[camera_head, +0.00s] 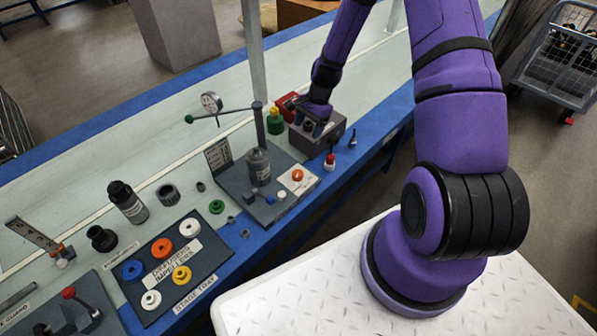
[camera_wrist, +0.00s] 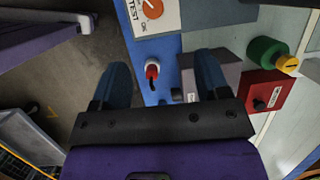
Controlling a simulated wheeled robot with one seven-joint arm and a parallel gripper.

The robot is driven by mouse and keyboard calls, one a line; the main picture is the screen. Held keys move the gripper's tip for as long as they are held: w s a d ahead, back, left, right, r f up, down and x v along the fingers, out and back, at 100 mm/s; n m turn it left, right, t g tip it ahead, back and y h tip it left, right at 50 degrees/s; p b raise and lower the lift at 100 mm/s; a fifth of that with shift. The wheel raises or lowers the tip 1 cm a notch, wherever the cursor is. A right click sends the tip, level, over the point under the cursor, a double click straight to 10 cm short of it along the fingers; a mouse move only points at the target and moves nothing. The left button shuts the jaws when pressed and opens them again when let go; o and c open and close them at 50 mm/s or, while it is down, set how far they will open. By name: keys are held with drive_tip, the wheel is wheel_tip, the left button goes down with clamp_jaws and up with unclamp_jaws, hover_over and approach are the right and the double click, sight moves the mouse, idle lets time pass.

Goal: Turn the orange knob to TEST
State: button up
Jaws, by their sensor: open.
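The orange knob (camera_head: 298,175) sits on a white plate (camera_head: 306,186) at the right front of the grey pump-tube base. In the wrist view the knob (camera_wrist: 152,9) is cut off by the top edge, with TEST and OK lettering beside it on the plate; its pointer direction is hard to tell. My gripper (camera_head: 316,126) is open over the grey box, to the right of and farther back than the knob. In the wrist view my two fingers (camera_wrist: 163,70) are spread, with nothing held between them, and the knob lies beyond their tips.
A red-capped small bottle (camera_head: 330,161) stands on the blue bench edge, also seen between the fingers in the wrist view (camera_wrist: 152,71). A grey box (camera_head: 335,128), green bottle (camera_head: 275,123) and upright post with lever (camera_head: 259,120) are close by. A stage tray (camera_head: 190,265) lies left.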

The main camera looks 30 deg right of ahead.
drive_tip(key=m, duration=0.2)
approach(298, 173)
drive_tip(key=shift+y, duration=0.4)
drive_tip(key=x, duration=0.9)
drive_tip(key=shift+d+f, duration=0.3)
drive_tip(key=shift+c, duration=0.2)
drive_tip(key=c, duration=0.9)
